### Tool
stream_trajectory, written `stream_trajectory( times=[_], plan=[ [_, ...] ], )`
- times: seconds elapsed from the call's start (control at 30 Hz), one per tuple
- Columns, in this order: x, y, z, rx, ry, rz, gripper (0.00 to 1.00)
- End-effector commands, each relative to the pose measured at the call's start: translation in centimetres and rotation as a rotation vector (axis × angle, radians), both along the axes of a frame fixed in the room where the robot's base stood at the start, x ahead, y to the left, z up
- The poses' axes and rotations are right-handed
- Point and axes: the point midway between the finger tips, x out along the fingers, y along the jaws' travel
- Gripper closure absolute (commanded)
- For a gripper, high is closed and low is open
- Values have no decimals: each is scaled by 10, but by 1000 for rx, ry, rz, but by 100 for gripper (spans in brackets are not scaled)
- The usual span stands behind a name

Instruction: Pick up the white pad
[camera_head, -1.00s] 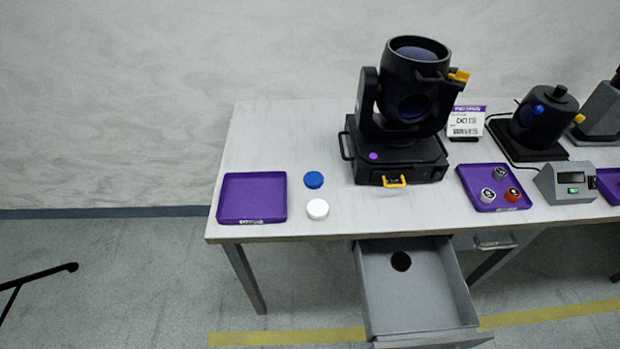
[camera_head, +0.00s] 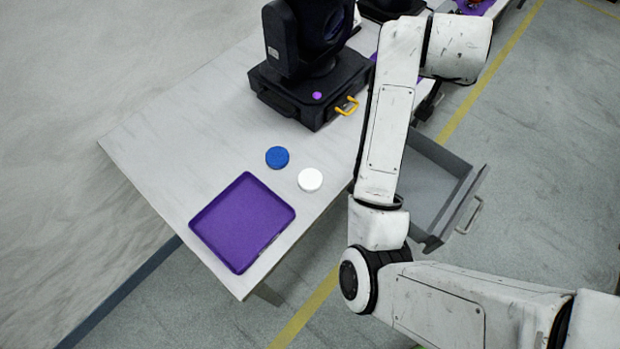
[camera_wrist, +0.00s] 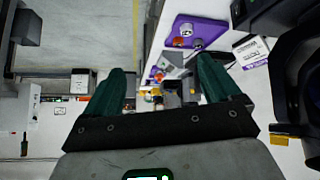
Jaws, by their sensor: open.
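The white pad (camera_head: 310,180) is a small round disc lying flat on the table in the head view. It sits near the table's front edge, apart from the blue pad beside it and the purple tray. My gripper (camera_wrist: 162,68) shows in the wrist view with two dark green fingers spread apart and nothing between them. The pad is not visible in the wrist view. In the head view my arm stands to the right of the pad, and the gripper itself cannot be made out there.
A blue pad (camera_head: 277,157) lies just up-left of the white one, and an empty purple tray (camera_head: 243,222) lies below-left. A black moving-head light (camera_head: 310,85) stands behind. An open grey drawer (camera_head: 436,190) juts out at right. The wrist view shows another purple tray (camera_wrist: 207,33) with pucks.

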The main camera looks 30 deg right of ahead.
Motion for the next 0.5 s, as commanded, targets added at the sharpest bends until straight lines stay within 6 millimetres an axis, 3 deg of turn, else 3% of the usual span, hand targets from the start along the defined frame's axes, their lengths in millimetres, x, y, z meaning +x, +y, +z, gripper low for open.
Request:
stream_trajectory(
  times=[0.13,0.27,0.37,0.5],
  plan=[
    [12,11,1,105,-47,-136,10],
    [18,36,-12,218,-37,-223,10],
    [23,68,-29,319,-1,-264,10],
    [31,130,-54,463,86,-277,10]
  ],
)
